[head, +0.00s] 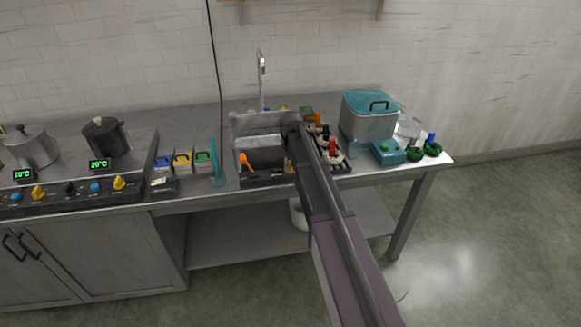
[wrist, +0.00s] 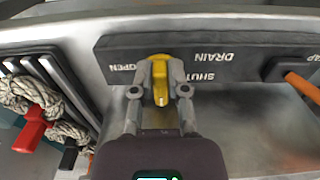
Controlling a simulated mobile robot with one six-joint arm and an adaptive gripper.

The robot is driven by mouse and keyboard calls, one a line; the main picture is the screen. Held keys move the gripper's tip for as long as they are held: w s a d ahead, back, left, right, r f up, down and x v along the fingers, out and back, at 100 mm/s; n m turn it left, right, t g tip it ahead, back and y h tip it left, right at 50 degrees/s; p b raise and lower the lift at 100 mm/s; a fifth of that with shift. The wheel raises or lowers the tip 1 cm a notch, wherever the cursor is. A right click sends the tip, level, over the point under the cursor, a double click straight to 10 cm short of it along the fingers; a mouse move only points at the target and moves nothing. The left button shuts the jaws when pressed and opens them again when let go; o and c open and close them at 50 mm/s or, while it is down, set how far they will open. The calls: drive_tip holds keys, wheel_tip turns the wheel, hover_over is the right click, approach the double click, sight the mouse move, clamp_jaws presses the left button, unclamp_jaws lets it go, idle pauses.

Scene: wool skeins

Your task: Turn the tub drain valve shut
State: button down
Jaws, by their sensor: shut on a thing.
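The yellow drain valve handle (wrist: 160,82) sits on a dark panel (wrist: 235,58) lettered OPEN, DRAIN and SHUT, upside down in the wrist view. My gripper (wrist: 160,90) is shut on the handle, a finger on each side. The handle's narrow end points to the bottom of the wrist picture, with OPEN to its left and SHUT to its right. In the head view the metal tub (head: 243,126) is set in the bench; my arm hides part of it and most of the gripper and valve.
An orange lever (wrist: 302,88) is right of the valve in the wrist view and also shows in the head view (head: 246,160). A rack (wrist: 50,66) with rope-like skeins and red and black tags is at left. A teal-lidded pot (head: 368,118) stands right of the tub.

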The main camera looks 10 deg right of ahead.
drive_tip(key=c, duration=0.6)
unclamp_jaws()
drive_tip(key=shift+c, duration=0.2)
drive_tip(key=shift+a+m, duration=0.1)
drive_tip(key=shift+m, duration=0.4)
drive_tip(key=m, duration=0.4)
drive_tip(key=shift+w+a+m, duration=0.1)
drive_tip(key=shift+a+m, duration=0.2)
drive_tip(key=shift+m, duration=0.1)
drive_tip(key=m, duration=0.6)
drive_tip(key=shift+w+a, duration=0.3)
wheel_tip(320, 180, up, 14)
drive_tip(key=p, duration=1.4)
drive_tip(key=s+f+n+b, duration=0.2)
drive_tip(key=s+n, duration=0.2)
drive_tip(key=s, duration=0.5)
drive_tip(key=s+f+n+b, duration=0.2)
drive_tip(key=s+n, duration=0.1)
drive_tip(key=s, duration=0.7)
drive_tip(key=s+d+f+n+b, duration=0.1)
drive_tip(key=s+f+n+b, duration=0.2)
drive_tip(key=s, duration=0.6)
drive_tip(key=shift+s+n, duration=0.3)
drive_tip(key=shift+n, duration=0.5)
